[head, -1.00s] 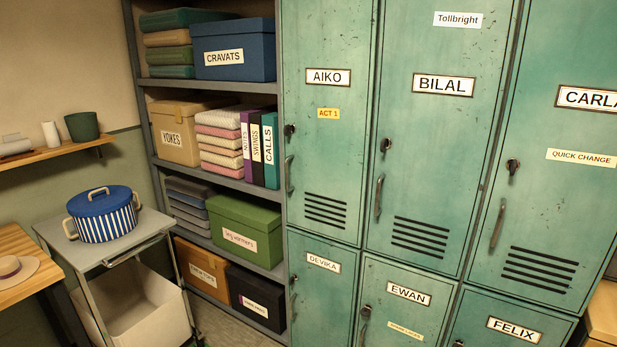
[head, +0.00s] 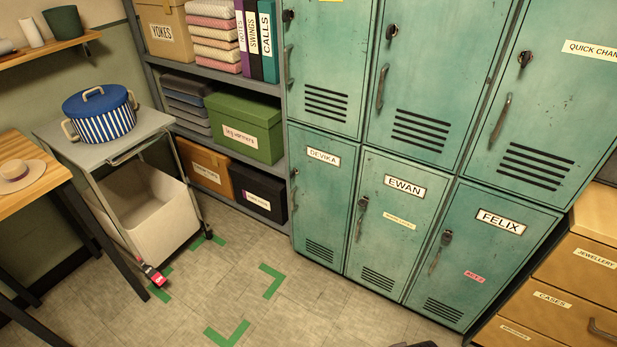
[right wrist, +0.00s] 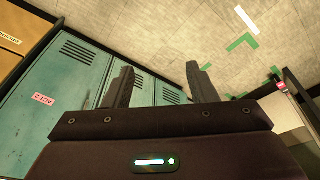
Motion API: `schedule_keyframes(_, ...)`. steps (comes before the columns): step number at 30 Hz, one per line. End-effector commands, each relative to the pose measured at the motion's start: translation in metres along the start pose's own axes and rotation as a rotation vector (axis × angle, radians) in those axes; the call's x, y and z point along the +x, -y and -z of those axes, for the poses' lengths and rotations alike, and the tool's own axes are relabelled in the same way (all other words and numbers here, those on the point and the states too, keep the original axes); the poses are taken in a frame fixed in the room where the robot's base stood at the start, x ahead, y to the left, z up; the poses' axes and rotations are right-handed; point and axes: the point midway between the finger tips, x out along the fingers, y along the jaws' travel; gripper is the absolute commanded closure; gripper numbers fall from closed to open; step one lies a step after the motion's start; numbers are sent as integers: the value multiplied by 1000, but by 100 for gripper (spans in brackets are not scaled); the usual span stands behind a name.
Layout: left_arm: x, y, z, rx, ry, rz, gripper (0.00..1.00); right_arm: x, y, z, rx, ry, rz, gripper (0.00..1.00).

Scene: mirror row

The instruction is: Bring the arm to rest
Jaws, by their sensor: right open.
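My right gripper (right wrist: 160,80) shows in the right wrist view with its two dark fingers spread apart. Nothing is between them. Beyond the fingers are teal locker doors (right wrist: 78,75) on the left and the pale tiled floor (right wrist: 170,35) above. In the head view only a small dark shape shows at the bottom edge, and I cannot tell what part it is. My left gripper is in neither view.
Teal lockers (head: 330,215) and a shelf unit stand at the back. A trolley (head: 110,142) bears a blue striped pot (head: 100,118). Wooden drawers (head: 570,275) stand at right, a table (head: 30,185) at left. The floor (head: 200,290) with green corner marks (head: 272,282) is clear.

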Motion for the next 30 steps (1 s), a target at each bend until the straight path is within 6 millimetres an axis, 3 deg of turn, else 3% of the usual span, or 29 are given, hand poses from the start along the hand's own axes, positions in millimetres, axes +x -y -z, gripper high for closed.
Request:
schedule_keyframes(1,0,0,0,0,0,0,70,27,1,-13,-2,18,2,48)
schedule_keyframes(6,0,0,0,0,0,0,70,115,5,-69,-9,57,6,48)
schedule_keyframes(9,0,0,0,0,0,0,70,158,7,-112,-15,80,9,48)
schedule_keyframes(13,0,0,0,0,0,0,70,200,9,-175,-22,108,12,48)
schedule_keyframes(18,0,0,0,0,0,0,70,229,10,-250,-29,138,14,48)
schedule_keyframes(21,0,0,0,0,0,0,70,234,9,-279,-33,148,15,48)
schedule_keyframes(25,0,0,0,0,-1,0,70,237,9,-298,-35,153,15,48)
schedule_keyframes(30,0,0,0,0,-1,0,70,237,9,-300,-35,154,15,48)
